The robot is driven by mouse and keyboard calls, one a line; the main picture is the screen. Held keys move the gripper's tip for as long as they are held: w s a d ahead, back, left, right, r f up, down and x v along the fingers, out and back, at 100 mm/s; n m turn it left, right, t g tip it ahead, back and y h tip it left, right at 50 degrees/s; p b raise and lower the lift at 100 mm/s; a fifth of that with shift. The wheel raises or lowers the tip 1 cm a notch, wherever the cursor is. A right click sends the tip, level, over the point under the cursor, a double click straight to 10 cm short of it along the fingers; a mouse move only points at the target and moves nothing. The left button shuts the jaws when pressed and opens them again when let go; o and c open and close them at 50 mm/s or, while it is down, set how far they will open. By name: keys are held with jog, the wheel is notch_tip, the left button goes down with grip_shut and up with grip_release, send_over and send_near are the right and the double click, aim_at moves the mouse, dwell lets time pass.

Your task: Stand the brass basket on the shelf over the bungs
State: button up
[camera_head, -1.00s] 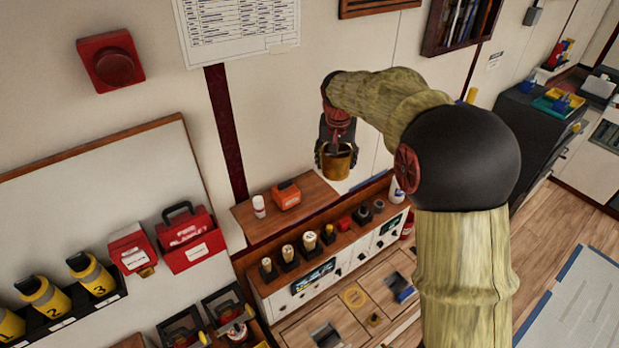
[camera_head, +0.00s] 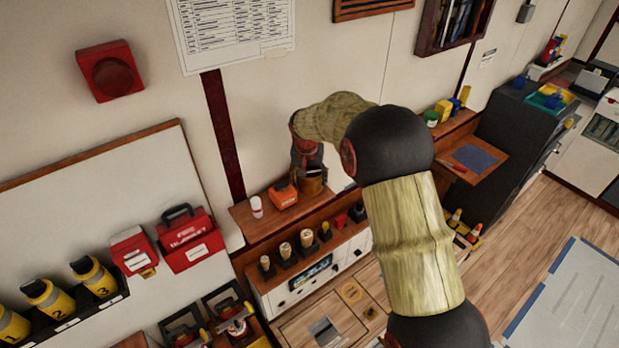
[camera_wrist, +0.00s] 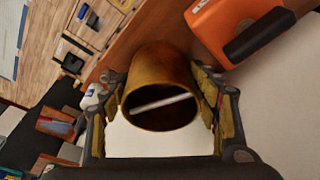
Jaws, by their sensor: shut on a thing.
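The brass basket (camera_head: 315,185) hangs at the right part of the wooden shelf (camera_head: 243,222), beside an orange box. My gripper (camera_head: 308,172) is shut on it. In the wrist view the basket (camera_wrist: 160,75) sits between the two fingers of my gripper (camera_wrist: 163,95), its open mouth toward the camera and a pale bar across it. Whether its base touches the shelf, I cannot tell. The bungs (camera_head: 286,251), several pale-topped pieces in dark holders, stand in a row on the ledge below the shelf.
The orange box (camera_wrist: 240,28) is close to the basket in the wrist view. The wall (camera_head: 262,110) rises behind.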

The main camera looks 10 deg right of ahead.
jog(key=o, duration=1.3)
jog(key=shift+f, duration=0.15)
jog(key=o, duration=0.4)
jog(key=shift+o, duration=0.2)
jog(key=shift+r, duration=0.2)
